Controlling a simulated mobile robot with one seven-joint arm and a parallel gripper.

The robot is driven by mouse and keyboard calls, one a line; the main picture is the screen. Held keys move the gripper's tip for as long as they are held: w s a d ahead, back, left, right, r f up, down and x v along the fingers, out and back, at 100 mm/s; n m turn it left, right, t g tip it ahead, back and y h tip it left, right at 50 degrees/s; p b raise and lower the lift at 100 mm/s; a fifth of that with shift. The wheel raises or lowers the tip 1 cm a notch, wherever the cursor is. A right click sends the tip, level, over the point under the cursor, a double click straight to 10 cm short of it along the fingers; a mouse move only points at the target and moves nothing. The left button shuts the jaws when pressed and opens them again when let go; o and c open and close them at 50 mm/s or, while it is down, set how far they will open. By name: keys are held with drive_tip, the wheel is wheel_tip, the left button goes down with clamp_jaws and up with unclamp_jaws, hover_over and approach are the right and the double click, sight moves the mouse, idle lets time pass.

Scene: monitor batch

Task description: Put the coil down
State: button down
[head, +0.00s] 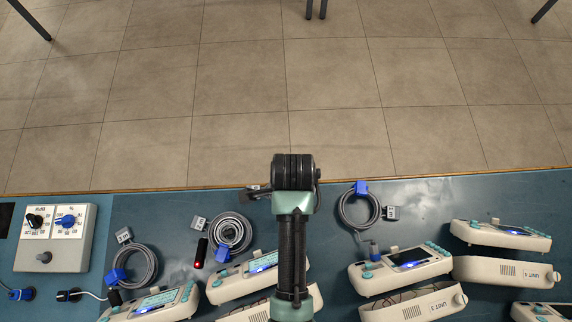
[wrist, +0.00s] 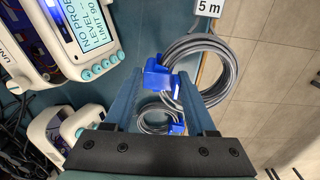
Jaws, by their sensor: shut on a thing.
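In the wrist view my gripper (wrist: 162,77) is shut on the blue clip (wrist: 157,80) of a grey cable coil (wrist: 226,67). The loops hang out to the right of the fingers, and a white "5 m" tag (wrist: 208,7) shows above them. A second grey coil (wrist: 143,122) with a blue clip shows farther off between the fingers. In the head view my gripper is hidden behind my arm, and I cannot make out the held coil there. Other coils lie on the bench at left (head: 153,270), left of centre (head: 247,236) and right (head: 343,214).
The blue-green bench (head: 440,202) ends at a wooden edge, with tiled floor beyond. White monitor units (head: 385,270) stand along the near side. A dial box (head: 83,250) sits at left, and a black stick with a red light (head: 200,254) lies beside a coil.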

wheel_tip(320, 180, down, 6)
drive_tip(key=shift+f, duration=0.25)
drive_tip(key=shift+c, duration=1.1)
unclamp_jaws()
drive_tip(key=shift+f, duration=0.15)
